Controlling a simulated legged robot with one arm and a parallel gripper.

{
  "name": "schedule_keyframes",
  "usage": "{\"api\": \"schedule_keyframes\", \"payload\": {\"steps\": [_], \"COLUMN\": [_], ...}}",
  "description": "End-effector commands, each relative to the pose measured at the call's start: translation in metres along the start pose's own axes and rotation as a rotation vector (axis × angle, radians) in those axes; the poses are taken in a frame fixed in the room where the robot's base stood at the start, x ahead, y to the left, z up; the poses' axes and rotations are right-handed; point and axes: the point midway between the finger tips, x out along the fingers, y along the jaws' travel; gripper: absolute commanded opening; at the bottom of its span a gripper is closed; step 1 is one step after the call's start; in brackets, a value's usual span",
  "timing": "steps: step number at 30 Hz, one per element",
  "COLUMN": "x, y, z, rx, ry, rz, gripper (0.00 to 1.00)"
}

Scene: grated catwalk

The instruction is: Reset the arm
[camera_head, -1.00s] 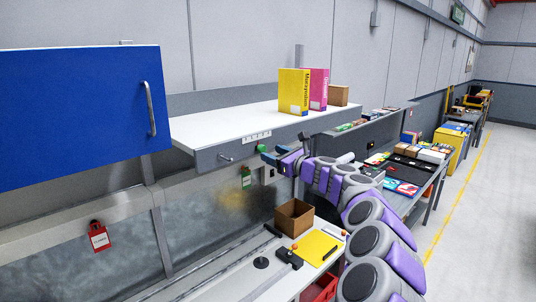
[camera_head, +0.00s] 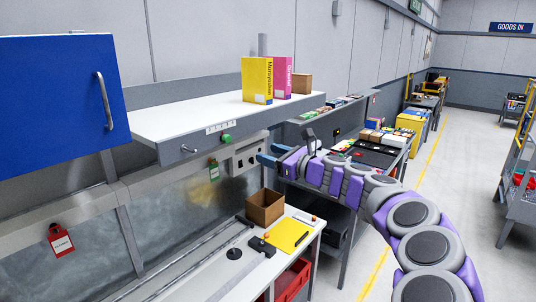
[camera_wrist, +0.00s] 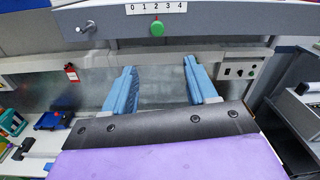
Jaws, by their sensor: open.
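My arm reaches forward from the lower right in the head view, in grey and purple links. My gripper (camera_head: 268,157) is at its far end, in front of the shelf unit's lower panel. In the wrist view my gripper (camera_wrist: 162,88) shows two blue fingers spread wide apart with nothing between them. Beyond the fingers is a dull metal back panel (camera_wrist: 160,88). A green round button (camera_wrist: 157,29) sits on the shelf edge above, under a 0 to 4 scale; it also shows in the head view (camera_head: 226,139).
A blue cabinet door (camera_head: 50,100) stands at the left. Yellow (camera_head: 257,80) and pink (camera_head: 281,75) boxes stand on the white shelf (camera_head: 190,112). Below are an open cardboard box (camera_head: 265,207) and a yellow sheet (camera_head: 287,235). Open floor (camera_head: 455,190) lies to the right.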

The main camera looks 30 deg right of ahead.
Motion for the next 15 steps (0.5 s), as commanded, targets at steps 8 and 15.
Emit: {"api": "schedule_keyframes", "payload": {"steps": [8, 15], "x": [0.0001, 0.0026], "y": [-0.0001, 0.0087], "z": [0.0002, 0.0019], "rx": [0.0, -0.021], "ry": [0.0, 0.001], "rz": [0.0, 0.019], "gripper": [0.57, 0.57]}}
